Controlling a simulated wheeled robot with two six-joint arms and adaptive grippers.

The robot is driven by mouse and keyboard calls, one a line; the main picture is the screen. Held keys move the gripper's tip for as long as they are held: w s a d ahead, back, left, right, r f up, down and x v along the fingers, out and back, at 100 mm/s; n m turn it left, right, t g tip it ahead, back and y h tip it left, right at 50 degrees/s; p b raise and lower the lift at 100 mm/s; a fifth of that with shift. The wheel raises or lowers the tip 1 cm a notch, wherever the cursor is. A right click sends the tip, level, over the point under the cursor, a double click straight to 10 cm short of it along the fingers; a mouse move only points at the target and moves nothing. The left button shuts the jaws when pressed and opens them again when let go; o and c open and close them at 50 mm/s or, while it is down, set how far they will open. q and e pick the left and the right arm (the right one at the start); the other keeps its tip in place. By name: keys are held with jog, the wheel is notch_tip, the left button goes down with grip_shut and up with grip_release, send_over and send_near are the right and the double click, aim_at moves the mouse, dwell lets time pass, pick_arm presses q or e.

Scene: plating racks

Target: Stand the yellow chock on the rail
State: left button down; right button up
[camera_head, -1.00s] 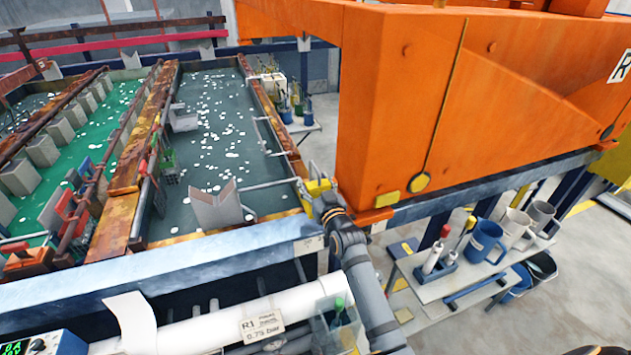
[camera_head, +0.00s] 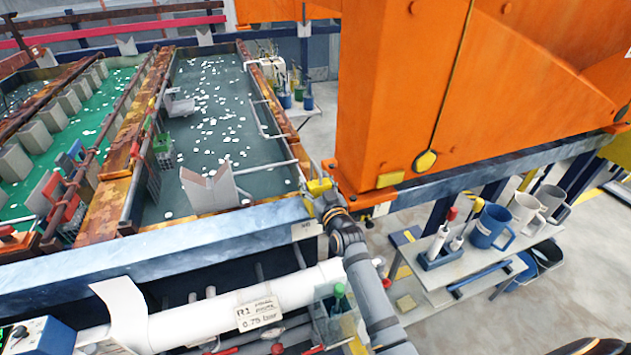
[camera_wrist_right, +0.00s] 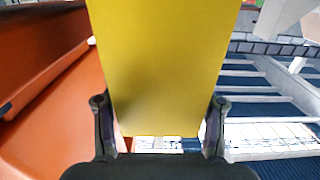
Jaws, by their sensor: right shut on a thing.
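The yellow chock (camera_head: 318,187) is held by my right gripper (camera_head: 328,203) near the front right corner of the tank. In the right wrist view the chock (camera_wrist_right: 160,65) is a broad yellow block between the two dark fingers of the gripper (camera_wrist_right: 158,130), which press on its sides. A blue-grey rail (camera_head: 480,173) runs under the orange gantry, just right of the chock. I cannot tell whether the chock touches the rail. My left gripper is not in view.
The orange gantry (camera_head: 365,110) stands close right of the chock. A tank of dark liquid (camera_head: 225,120) lies to the left. A side table (camera_head: 455,270) with mugs stands at right.

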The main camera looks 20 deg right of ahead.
jog(key=shift+r, duration=0.15)
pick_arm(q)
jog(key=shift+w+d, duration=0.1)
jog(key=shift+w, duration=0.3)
pick_arm(e)
jog(key=o, duration=1.8)
jog(key=shift+s, duration=0.1)
jog(key=shift+f, duration=0.25)
jog(key=shift+s, duration=0.25)
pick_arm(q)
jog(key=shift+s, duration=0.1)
pick_arm(e)
jog(key=s, duration=1.1)
jog(key=shift+s+d+r, duration=0.15)
jog(key=shift+s+r, duration=0.05)
jog(key=shift+s, duration=0.05)
